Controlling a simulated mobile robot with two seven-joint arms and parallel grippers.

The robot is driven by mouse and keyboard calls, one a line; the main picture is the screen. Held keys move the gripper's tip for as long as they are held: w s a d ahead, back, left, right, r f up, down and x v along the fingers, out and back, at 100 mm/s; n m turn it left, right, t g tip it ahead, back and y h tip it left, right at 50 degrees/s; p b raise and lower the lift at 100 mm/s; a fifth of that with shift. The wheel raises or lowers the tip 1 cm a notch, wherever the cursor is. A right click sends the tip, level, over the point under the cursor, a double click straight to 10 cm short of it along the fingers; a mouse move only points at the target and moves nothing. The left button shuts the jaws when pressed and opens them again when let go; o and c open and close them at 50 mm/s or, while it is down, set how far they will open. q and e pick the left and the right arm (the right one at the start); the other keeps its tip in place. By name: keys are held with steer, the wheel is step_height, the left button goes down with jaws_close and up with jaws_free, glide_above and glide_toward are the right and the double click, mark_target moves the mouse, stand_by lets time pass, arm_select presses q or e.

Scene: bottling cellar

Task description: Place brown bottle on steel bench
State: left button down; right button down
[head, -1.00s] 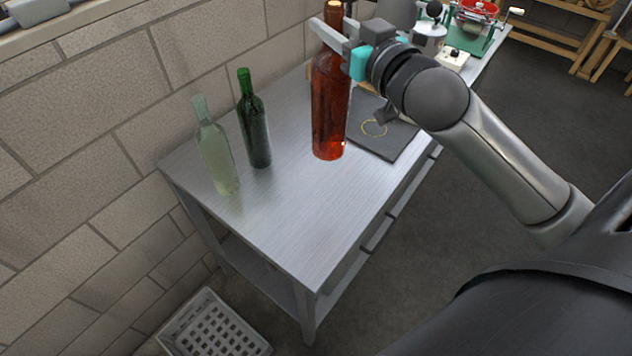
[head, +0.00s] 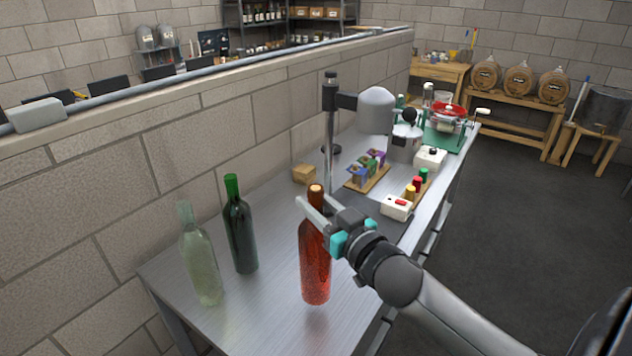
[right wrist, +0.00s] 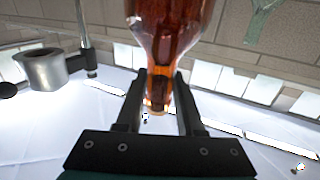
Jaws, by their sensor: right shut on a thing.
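The brown bottle (head: 315,268) is amber-red with a cork and stands upright in the head view. My right gripper (head: 314,213) is shut on its neck. The bottle's base is over or on the near part of the steel bench (head: 262,318); I cannot tell whether it touches. In the right wrist view the bottle's neck (right wrist: 158,85) lies between the two fingers and its body extends out of the top of the picture. My left gripper is not in view.
A dark green bottle (head: 240,238) and a pale clear bottle (head: 201,265) stand to the left, near the block wall (head: 150,140). Behind are a corking stand (head: 329,150), small cartons (head: 366,170), a cardboard box (head: 304,174) and a white button box (head: 397,207).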

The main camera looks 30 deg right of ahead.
mark_target(319, 232)
steer(key=shift+f+b, duration=0.7)
steer(key=shift+f, duration=2.15)
steer(key=c, duration=0.5)
jaws_free()
steer(key=shift+f, duration=0.25)
steer(key=shift+r, duration=0.15)
steer(key=shift+s, duration=0.6)
steer(key=s, duration=1.1)
steer(key=shift+w, duration=0.1)
